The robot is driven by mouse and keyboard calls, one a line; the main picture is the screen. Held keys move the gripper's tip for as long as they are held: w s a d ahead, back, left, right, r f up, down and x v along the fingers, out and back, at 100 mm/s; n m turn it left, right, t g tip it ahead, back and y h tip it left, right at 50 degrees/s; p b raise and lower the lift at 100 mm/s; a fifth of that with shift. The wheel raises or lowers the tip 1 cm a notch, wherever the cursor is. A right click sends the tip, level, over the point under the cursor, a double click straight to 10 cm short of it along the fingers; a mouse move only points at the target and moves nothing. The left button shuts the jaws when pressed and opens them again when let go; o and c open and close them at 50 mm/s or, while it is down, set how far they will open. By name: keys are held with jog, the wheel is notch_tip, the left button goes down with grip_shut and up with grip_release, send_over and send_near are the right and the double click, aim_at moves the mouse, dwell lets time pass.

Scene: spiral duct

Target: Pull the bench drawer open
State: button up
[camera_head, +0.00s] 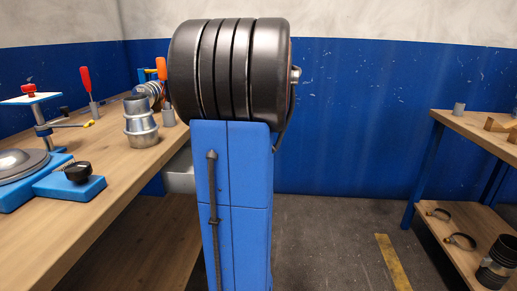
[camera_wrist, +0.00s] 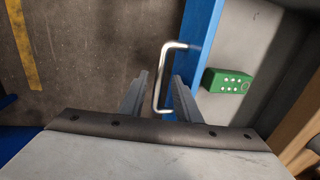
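The drawer's blue front (camera_wrist: 203,35) runs down the middle of the wrist view, with a bent metal handle (camera_wrist: 162,78) on its outer side. The drawer stands partly open, and its grey inside shows with a green box (camera_wrist: 228,81) in it. My gripper (camera_wrist: 161,88) is open, with one finger on each side of the handle and gaps visible between. I cannot tell whether either finger touches it. In the head view a grey side of the drawer (camera_head: 180,174) shows under the left bench (camera_head: 110,185); my arm hides the rest, including my gripper.
The left bench carries a metal duct piece (camera_head: 140,122), a blue block with a black knob (camera_head: 70,182) and several tools. A right bench (camera_head: 468,124) has clamps and a dark duct on its lower shelf. Bare floor with a yellow stripe (camera_head: 393,262) lies between.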

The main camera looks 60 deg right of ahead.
notch_tip(320, 180, up, 17)
jog(key=s+d, duration=0.1)
jog(key=s, duration=0.2)
dwell(0.3)
dwell(0.5)
jog(key=w+a+f+n, duration=0.2)
jog(key=w+a+f, duration=0.15)
jog(key=a, duration=0.45)
jog(key=w+a+f+n+h, duration=0.15)
jog(key=w+a, duration=0.25)
jog(key=a, duration=0.4)
jog(key=w+a+f+n, duration=0.2)
jog(key=w+a+f, duration=0.1)
jog(key=a, duration=0.5)
jog(key=s+a+f+n+t, duration=0.1)
jog(key=s+a+f+n, duration=0.3)
jog(key=a+f, duration=0.4)
jog(key=s+a+f+n+t, duration=0.1)
jog(key=s+a+f+n, duration=0.2)
jog(key=a+f, duration=0.5)
jog(key=a+n, duration=0.1)
jog(key=a, duration=0.4)
jog(key=shift+s+a+f+t+y, duration=0.3)
jog(key=shift+s+f+t+y, duration=0.05)
jog(key=shift+t, duration=0.05)
